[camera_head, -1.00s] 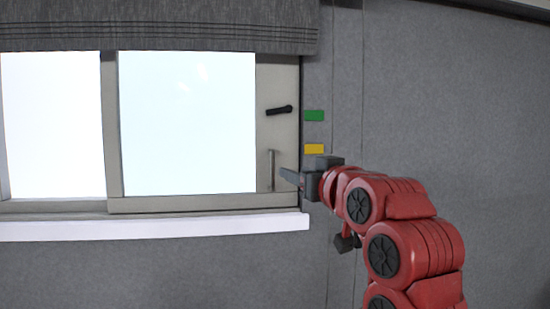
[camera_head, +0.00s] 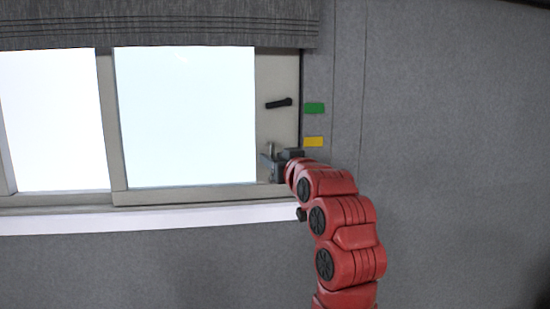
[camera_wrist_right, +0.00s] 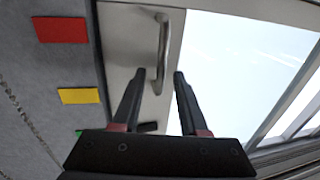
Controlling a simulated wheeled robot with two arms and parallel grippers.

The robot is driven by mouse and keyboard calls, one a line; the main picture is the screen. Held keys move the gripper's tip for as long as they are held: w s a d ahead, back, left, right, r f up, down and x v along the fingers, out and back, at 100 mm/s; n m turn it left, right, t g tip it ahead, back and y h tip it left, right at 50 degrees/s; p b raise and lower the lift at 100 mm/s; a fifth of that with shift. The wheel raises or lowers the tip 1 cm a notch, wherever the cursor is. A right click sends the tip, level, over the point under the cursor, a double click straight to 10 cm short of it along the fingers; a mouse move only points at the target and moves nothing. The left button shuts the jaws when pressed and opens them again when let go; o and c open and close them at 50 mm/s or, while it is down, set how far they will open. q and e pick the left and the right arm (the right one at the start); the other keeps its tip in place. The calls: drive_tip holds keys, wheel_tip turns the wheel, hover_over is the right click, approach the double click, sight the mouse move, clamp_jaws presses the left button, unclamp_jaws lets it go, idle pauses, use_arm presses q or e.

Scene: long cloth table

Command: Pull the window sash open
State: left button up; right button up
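The window sash (camera_head: 277,75) has a pale frame around a bright glass pane. Its upright metal bar handle (camera_head: 270,149) is low on the right stile, partly hidden by my gripper; the right wrist view shows it as a curved grey bar (camera_wrist_right: 163,48). My right gripper (camera_head: 268,163) is at the handle. In the right wrist view its two dark fingers (camera_wrist_right: 159,74) are apart, with the lower end of the bar between them. I see a gap on both sides of the bar, so the gripper is open. My left gripper is not in view.
A black latch (camera_head: 278,103) sits above the handle. Green (camera_head: 314,108) and yellow (camera_head: 313,142) tags are on the grey wall to the right; a red tag (camera_wrist_right: 61,30) shows in the wrist view. A white sill (camera_head: 150,217) juts below, and a grey blind (camera_head: 160,25) hangs above.

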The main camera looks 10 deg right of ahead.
clamp_jaws()
idle(1.3)
